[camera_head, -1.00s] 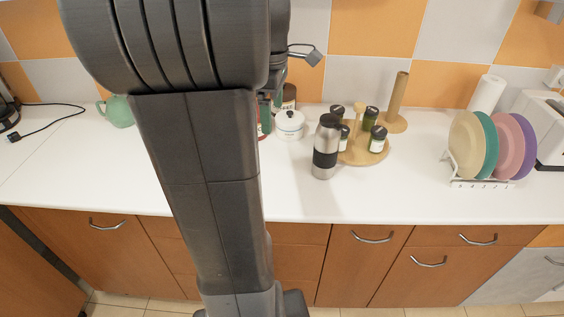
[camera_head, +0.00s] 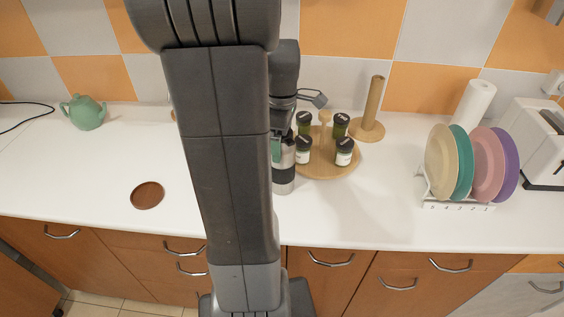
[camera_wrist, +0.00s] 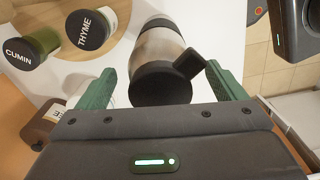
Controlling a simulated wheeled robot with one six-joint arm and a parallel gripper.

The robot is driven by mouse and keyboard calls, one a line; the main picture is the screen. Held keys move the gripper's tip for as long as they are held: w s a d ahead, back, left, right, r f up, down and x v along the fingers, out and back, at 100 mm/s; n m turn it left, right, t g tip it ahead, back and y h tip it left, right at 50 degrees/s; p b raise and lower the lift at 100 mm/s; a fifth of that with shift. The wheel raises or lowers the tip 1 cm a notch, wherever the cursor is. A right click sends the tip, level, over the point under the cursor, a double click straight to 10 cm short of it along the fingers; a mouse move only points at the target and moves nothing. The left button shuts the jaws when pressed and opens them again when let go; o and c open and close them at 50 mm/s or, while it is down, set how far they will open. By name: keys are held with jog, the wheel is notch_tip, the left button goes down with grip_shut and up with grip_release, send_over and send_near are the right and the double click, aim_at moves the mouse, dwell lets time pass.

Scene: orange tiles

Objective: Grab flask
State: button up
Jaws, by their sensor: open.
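The flask is a steel cylinder with a black band, standing on the white counter; in the head view its lower part (camera_head: 284,178) shows beside my arm, the rest partly hidden. In the wrist view the flask (camera_wrist: 159,47) lies between the two green fingers, its black end close to the palm. My gripper (camera_wrist: 163,84) is open, with a finger on each side of the flask and a visible gap at the left. In the head view only a bit of green finger shows at the arm's edge.
Spice jars (camera_head: 344,151) stand on a round wooden stand (camera_head: 325,170) right beside the flask. Behind is a paper towel holder (camera_head: 372,110). A plate rack (camera_head: 457,206) is farther right. A brown disc (camera_head: 147,195) and green teapot (camera_head: 83,112) are left.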

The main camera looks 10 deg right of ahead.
jog(key=shift+f, duration=1.45)
jog(key=c, duration=1.7)
jog(key=shift+r, duration=0.1)
